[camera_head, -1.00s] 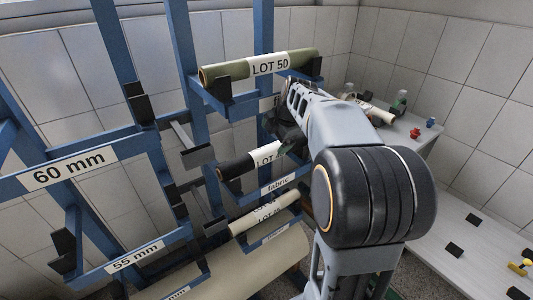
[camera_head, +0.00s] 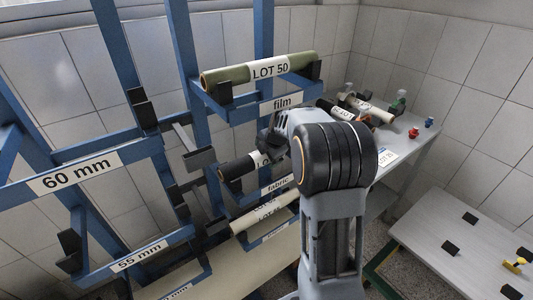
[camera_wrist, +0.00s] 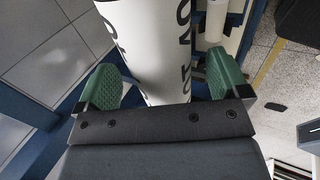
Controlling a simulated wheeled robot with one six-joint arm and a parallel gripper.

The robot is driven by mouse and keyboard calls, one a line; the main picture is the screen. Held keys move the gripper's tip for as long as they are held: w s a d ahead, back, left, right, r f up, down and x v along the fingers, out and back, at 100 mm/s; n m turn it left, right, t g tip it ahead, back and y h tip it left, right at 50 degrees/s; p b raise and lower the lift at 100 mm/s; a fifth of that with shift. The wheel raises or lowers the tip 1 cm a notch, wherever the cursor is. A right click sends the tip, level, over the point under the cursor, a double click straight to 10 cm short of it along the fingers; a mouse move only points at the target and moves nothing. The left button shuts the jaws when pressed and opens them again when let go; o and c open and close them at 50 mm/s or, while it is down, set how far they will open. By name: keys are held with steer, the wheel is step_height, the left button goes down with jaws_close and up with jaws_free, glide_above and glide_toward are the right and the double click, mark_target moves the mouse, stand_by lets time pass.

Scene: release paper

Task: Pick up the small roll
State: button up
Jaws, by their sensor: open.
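Several rolls lie on the blue rack in the head view: a green roll labelled LOT 50 (camera_head: 230,75) on top, a black roll with a white label (camera_head: 238,167) in the middle, and a cream roll (camera_head: 265,212) lower down. My gripper (camera_wrist: 163,77) is open in the wrist view. Its green fingers stand on both sides of a white surface with dark lettering (camera_wrist: 150,40), part of a roll. I cannot tell whether they touch it.
A grey table (camera_head: 408,138) at the back right holds another black roll (camera_head: 332,108), a whitish roll (camera_head: 372,110) and small bottles. A low grey bench (camera_head: 465,235) stands at the right. The rack's blue bars (camera_head: 188,60) crowd the left.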

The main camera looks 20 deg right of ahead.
steer(key=shift+x, duration=1)
steer(key=shift+c, duration=0.2)
steer(key=shift+r, duration=0.1)
steer(key=c, duration=1.2)
